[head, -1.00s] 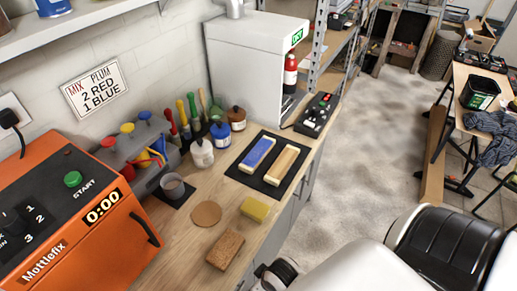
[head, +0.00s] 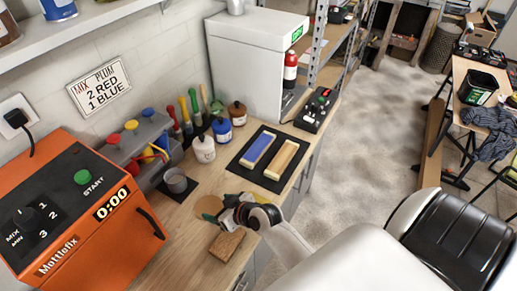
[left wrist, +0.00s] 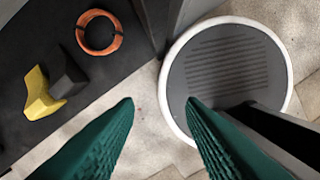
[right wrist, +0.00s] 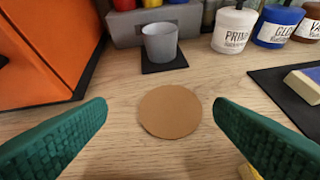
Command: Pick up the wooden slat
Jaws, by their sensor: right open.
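The plain wooden slat (head: 281,160) lies flat on a black mat (head: 238,166) on the workbench, beside a similar slat with a blue top (head: 258,149). My right gripper (head: 226,205) is open and empty above the bench, nearer than the mat and apart from the slat. In the right wrist view its green fingers (right wrist: 160,112) stand either side of a round cork disc (right wrist: 170,112). The plain slat is not clearly seen there. My left gripper (left wrist: 160,101) shows only in the left wrist view, its fingers apart with nothing between them.
A grey cup (head: 175,181), bottles (head: 204,149) and brushes stand along the wall side. An orange machine (head: 85,215) fills the left. A brown block (head: 226,243) lies near the front edge. A control box (head: 313,113) sits beyond the mat.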

